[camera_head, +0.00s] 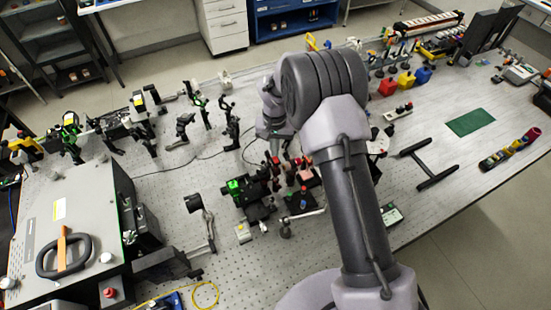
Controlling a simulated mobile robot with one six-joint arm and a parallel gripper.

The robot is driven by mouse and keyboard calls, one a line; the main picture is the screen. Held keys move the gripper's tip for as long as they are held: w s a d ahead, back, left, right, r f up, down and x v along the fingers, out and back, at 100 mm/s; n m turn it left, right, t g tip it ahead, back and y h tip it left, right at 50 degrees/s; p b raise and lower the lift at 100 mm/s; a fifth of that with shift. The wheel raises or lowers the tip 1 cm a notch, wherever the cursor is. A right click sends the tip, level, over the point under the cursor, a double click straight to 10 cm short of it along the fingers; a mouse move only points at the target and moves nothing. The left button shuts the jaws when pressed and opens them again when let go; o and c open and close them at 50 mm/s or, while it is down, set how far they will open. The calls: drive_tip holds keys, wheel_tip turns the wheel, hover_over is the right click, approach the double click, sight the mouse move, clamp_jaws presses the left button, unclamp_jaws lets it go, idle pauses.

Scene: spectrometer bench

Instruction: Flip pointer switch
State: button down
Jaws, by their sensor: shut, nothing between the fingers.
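My gripper (274,146) is small in the head view, past the elbow of my arm, above the middle of the bench. It points down and is shut and empty; its fingertips are hard to make out among the dark parts below. I cannot pick out the pointer switch with certainty. A small pale box (242,233) on the bench and a pale box with a green face (391,215) right of my arm are too small to read. My arm hides part of the bench behind it.
The perforated bench (165,200) carries several optical mounts at the left and a cluster with green and red parts (250,188) near my gripper. A large grey instrument box (60,225) stands at the left.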

sight(275, 159)
drive_tip(key=shift+f+b, duration=1.05)
drive_tip(key=shift+f, duration=0.1)
idle(0.7)
drive_tip(key=shift+r+p, duration=1.85)
drive_tip(key=shift+r, duration=1.75)
drive_tip(key=shift+f, duration=0.15)
